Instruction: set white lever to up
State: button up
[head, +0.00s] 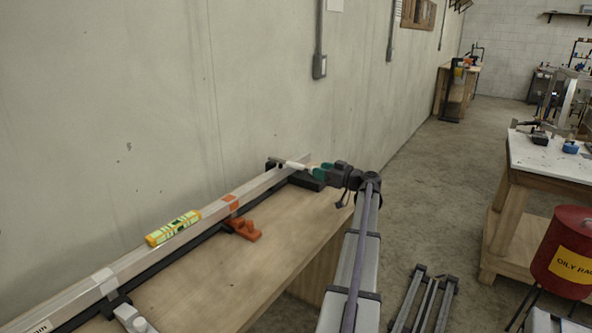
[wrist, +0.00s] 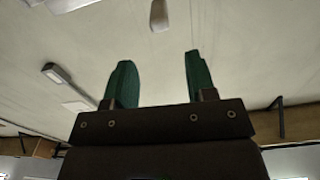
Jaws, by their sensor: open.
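My gripper (head: 314,169) has green fingers and is at the far end of the bench, by the end of the aluminium rail (head: 190,233). In the wrist view my gripper (wrist: 158,60) is open, with nothing between its fingers. A pale, rod-like white lever (head: 294,165) lies just ahead of the fingertips in the head view, lying nearly level. A pale rounded end, seemingly this lever's (wrist: 159,16), shows beyond the fingers at the wrist view's top, apart from them. Its mount is partly hidden. Another white clamp piece (head: 130,318) is at the bottom left.
An orange clamp (head: 243,229) and a yellow-green spirit level (head: 173,228) are along the rail. The wall stands close behind the rail. The wooden bench top (head: 215,280) is mostly clear. A red bin (head: 566,245) and a white-topped table (head: 560,160) stand at the right.

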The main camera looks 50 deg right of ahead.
aim_at(296, 163)
jog(key=shift+n, duration=0.3)
jog(key=w, duration=1.1)
jog(key=shift+a+f, duration=0.1)
jog(key=shift+a, duration=0.25)
jog(key=shift+c, duration=0.4)
jog(key=shift+s, duration=0.1)
grip_shut()
